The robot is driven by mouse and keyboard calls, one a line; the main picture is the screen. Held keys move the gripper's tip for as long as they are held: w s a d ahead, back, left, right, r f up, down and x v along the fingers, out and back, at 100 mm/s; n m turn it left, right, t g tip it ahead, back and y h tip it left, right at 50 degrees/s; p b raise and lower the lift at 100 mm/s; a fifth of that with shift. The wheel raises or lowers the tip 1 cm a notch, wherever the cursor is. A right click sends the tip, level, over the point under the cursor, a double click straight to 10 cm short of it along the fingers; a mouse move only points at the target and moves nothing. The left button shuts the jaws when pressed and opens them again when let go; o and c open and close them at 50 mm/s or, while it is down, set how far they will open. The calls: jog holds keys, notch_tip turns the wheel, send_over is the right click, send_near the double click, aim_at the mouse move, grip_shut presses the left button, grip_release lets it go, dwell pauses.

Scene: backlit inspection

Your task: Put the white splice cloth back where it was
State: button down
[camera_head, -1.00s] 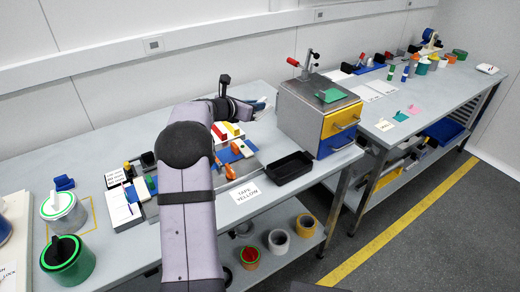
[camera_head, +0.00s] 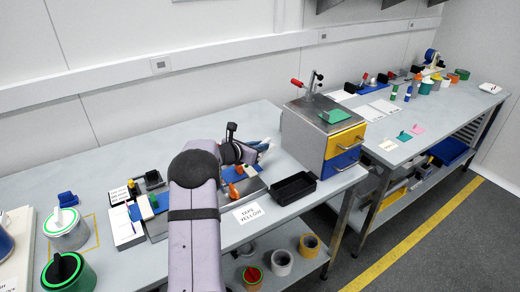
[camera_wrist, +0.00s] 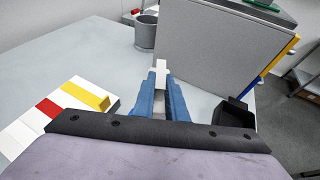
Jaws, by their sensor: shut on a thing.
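My gripper (camera_wrist: 161,78) has blue fingers and is shut on a small white piece, the white splice cloth (camera_wrist: 161,68), whose end shows between the fingertips in the wrist view. In the head view my gripper (camera_head: 263,145) is over the bench, just left of the grey drawer cabinet (camera_head: 308,135). The cloth is too small to make out there. I cannot tell whether it touches the bench.
White, red and yellow blocks (camera_wrist: 62,108) lie left of my gripper in the wrist view, with a grey cylinder (camera_wrist: 146,32) beyond. A black tray (camera_head: 294,188) sits in front of the cabinet. Bare bench lies at the back left.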

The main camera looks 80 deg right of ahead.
jog(key=shift+f, duration=0.7)
jog(key=shift+f+b, duration=0.65)
jog(key=shift+b, duration=0.15)
jog(key=c, duration=1.8)
grip_release()
jog(key=shift+o, duration=0.2)
jog(key=shift+r, duration=0.15)
jog(key=shift+r+p, duration=0.75)
jog(key=shift+p, duration=0.3)
jog(key=b+v, duration=0.3)
jog(key=v, duration=0.8)
jog(key=shift+a, duration=0.4)
